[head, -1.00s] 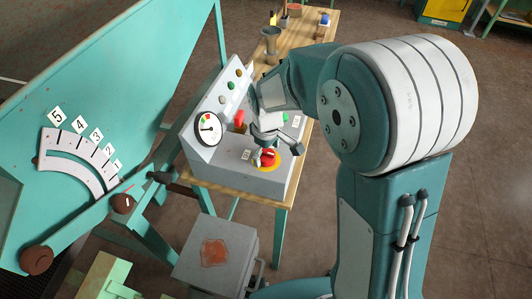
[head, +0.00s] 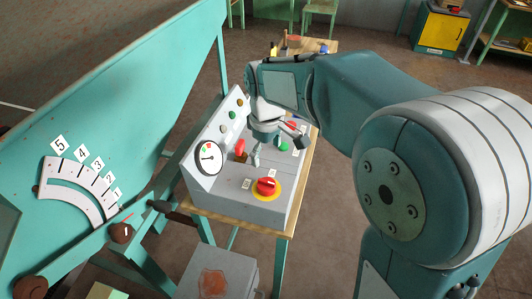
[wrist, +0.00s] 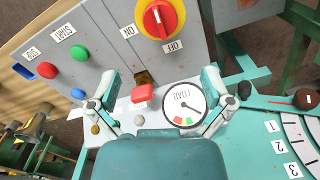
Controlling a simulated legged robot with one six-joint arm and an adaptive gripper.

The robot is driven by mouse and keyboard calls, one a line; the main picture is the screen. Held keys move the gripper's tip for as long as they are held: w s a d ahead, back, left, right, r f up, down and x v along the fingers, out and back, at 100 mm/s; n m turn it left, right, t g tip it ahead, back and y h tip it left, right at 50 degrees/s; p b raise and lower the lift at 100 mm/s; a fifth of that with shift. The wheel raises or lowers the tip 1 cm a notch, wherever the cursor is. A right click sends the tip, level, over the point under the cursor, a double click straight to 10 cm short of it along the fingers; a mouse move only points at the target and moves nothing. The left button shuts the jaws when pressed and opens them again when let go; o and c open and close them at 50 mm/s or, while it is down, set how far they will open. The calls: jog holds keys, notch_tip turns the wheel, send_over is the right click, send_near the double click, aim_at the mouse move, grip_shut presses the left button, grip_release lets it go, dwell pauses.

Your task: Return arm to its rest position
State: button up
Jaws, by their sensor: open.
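My gripper (head: 270,150) is open and empty above the grey control box, behind the red rotary knob (head: 266,186) on its yellow disc. In the wrist view the open fingers of my gripper (wrist: 163,100) are spread wide, with the red lever handle (wrist: 143,92) and the load gauge (wrist: 182,103) seen between and beyond them. The rotary knob (wrist: 160,18) stands apart from the fingers, by its ON and OFF labels. My arm reaches in from the right in the head view.
The control box (head: 228,205) stands on a wooden bench (head: 305,165). A teal panel with a numbered scale (head: 75,185) is at left. A grey box with an orange patch (head: 215,283) is in front. Open floor (head: 335,215) lies right of the bench.

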jog(key=s+d+r+m+t, duration=0.2)
jog(key=s+d+m, duration=0.3)
jog(key=s, duration=0.4)
jog(key=s+d+r+m+t, duration=0.3)
jog(key=s+d, duration=0.4)
jog(key=s, duration=0.3)
jog(key=shift+d+r+m+t, duration=0.25)
jog(key=shift+r+m, duration=0.35)
jog(key=shift+m, duration=0.4)
